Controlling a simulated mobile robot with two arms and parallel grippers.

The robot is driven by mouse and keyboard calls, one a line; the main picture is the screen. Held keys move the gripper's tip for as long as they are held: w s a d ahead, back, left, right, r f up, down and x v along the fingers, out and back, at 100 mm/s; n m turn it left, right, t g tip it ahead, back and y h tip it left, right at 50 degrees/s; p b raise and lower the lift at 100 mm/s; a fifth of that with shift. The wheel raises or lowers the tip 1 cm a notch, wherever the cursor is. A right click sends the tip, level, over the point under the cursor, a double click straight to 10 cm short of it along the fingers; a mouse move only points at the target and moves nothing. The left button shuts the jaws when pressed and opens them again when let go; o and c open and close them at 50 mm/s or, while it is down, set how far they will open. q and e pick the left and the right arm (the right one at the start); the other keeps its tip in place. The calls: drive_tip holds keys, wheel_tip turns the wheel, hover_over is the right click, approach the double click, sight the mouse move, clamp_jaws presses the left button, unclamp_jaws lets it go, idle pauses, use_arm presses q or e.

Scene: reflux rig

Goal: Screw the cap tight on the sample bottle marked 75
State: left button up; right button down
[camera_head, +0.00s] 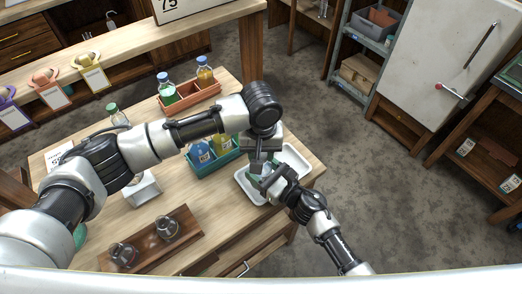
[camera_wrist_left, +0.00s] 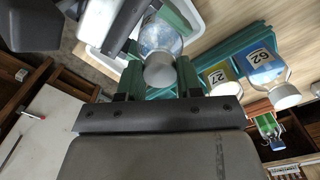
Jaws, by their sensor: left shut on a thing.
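My left gripper (camera_head: 262,163) points down over a white tray (camera_head: 242,186) at the table's right end. In the left wrist view its green fingers (camera_wrist_left: 160,80) are shut around the grey-white cap (camera_wrist_left: 159,71) of a clear bottle (camera_wrist_left: 160,36). The bottle's number is not visible. In the head view my grippers largely hide the bottle. My right gripper (camera_head: 275,181) comes in from the lower right, low beside the bottle. In the left wrist view its dark parts (camera_wrist_left: 125,22) show close against the bottle's side; whether its jaws grip is hidden.
A teal rack (camera_head: 219,163) with bottles, marked 27 (camera_wrist_left: 217,77) and 62 (camera_wrist_left: 260,56), stands just left of the tray. An orange rack (camera_head: 190,98) with bottles stands behind. A wooden board (camera_head: 155,240) with glassware lies at the front. Open floor lies to the right.

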use_arm(q)
drive_tip(key=m, duration=1.1)
drive_tip(key=shift+m, duration=0.4)
drive_tip(key=m, duration=0.5)
drive_tip(key=shift+w+a+m, duration=0.1)
drive_tip(key=shift+m, duration=0.3)
drive_tip(key=m, duration=0.5)
drive_tip(key=shift+m, duration=0.3)
drive_tip(key=m, duration=0.5)
drive_tip(key=shift+m, duration=0.4)
drive_tip(key=m, duration=0.3)
drive_tip(key=shift+m, duration=0.4)
drive_tip(key=m, duration=0.5)
drive_tip(key=shift+m, duration=0.4)
drive_tip(key=m, duration=0.5)
drive_tip(key=shift+f+m, duration=0.1)
drive_tip(key=shift+m, duration=0.3)
drive_tip(key=o, duration=1)
drive_tip(key=shift+c, duration=0.2)
